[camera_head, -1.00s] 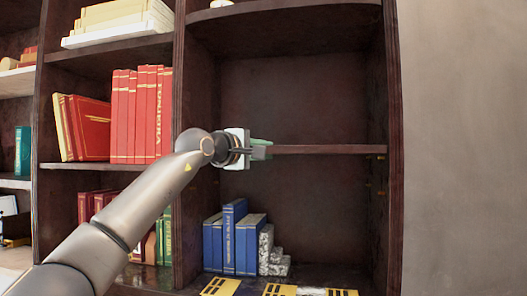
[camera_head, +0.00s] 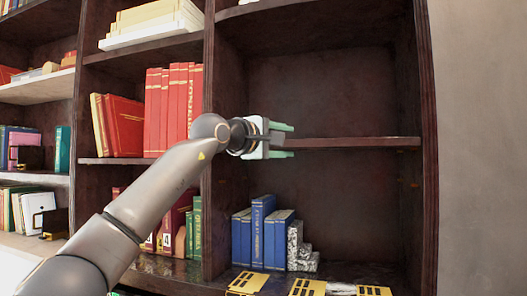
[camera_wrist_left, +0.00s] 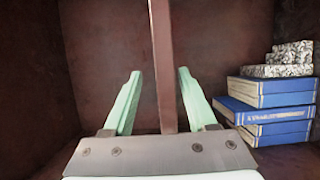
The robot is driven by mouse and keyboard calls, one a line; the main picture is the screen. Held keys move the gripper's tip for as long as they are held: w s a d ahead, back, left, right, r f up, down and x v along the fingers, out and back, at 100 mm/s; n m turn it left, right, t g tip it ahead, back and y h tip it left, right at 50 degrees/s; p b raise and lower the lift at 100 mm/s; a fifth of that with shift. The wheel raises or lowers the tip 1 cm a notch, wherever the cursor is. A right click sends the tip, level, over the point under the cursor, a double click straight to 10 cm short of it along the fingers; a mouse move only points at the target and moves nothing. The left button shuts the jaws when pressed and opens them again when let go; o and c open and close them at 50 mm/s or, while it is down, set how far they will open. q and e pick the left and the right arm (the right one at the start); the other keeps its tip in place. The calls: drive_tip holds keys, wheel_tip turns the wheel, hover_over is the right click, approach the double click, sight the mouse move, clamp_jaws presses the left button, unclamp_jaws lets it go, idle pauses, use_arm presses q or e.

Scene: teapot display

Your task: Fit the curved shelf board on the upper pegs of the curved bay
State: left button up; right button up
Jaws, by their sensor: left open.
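The dark brown shelf board (camera_head: 352,143) lies level across the middle of the curved bay (camera_head: 330,95). Its right end meets the bay's right side wall; its left end is hidden behind my gripper. My left gripper (camera_head: 283,141) is open at the board's left part, one pale green finger above the board and one below. In the left wrist view the board (camera_wrist_left: 163,60) runs between the spread fingers, with a visible gap on each side. The pegs under the board cannot be made out. My right gripper is not in view.
Blue books (camera_head: 263,230) and grey speckled blocks (camera_head: 299,245) stand on the bay's lower left floor. Small brass-like pegs (camera_head: 411,183) show low on the right wall. Red books (camera_head: 175,108) fill the bay to the left. Yellow-and-black items (camera_head: 306,288) lie in front.

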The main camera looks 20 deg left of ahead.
use_arm(q)
drive_tip(key=b+v, duration=0.3)
drive_tip(key=v, duration=0.6)
drive_tip(key=shift+b, duration=0.35)
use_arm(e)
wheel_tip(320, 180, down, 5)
use_arm(q)
drive_tip(key=shift+r, duration=0.1)
